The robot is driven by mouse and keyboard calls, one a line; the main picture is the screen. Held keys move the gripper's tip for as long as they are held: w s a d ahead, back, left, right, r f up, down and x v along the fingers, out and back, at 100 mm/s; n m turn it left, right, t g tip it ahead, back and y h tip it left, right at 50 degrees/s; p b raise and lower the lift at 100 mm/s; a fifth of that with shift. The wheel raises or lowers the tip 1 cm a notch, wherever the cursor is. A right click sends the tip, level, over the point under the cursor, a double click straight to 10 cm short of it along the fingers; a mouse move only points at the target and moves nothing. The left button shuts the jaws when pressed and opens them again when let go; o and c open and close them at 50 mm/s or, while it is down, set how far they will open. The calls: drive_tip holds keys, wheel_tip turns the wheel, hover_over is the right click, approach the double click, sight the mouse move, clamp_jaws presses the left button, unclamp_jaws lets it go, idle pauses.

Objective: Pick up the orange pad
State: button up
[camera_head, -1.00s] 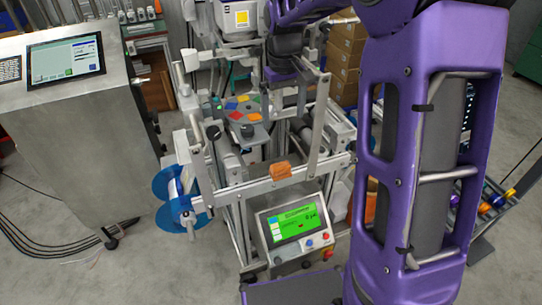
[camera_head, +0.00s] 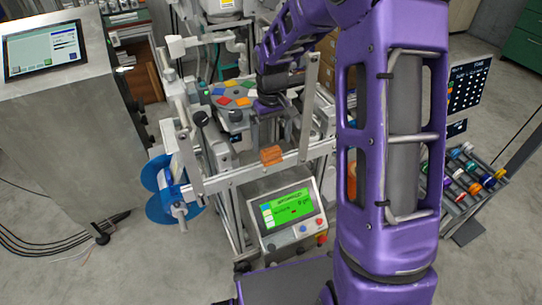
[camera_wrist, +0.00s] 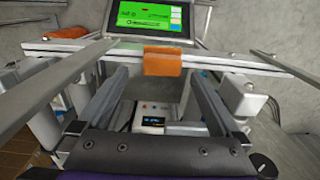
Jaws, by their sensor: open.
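The orange pad (camera_head: 271,155) is a small block draped on the front metal rail of the machine frame. It also shows in the wrist view (camera_wrist: 163,61), at the upper middle on the rail. My gripper (camera_wrist: 160,84) is open and empty. Its two grey fingers point toward the rail, one to each side of the pad in the picture, and I see no contact with it. In the head view my wrist is above and behind the rail, next to a grey disc (camera_head: 236,113) with several coloured patches; the fingertips are not clear there.
The rail (camera_head: 222,179) is fixed to the machine frame. A green-screened control box (camera_head: 290,209) stands below it in front. A blue reel (camera_head: 158,206) is at the left end. A steel console (camera_head: 70,130) stands at left, and a rack of coloured rolls (camera_head: 468,182) at right.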

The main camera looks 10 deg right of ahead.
sight(271, 150)
wheel_tip(271, 150, down, 5)
drive_tip(key=shift+s+a+r+b, duration=0.1)
drive_tip(key=shift+a+b, duration=0.05)
drive_tip(key=shift+b, duration=0.25)
drive_tip(key=shift+r, duration=0.1)
drive_tip(key=c, duration=1.5)
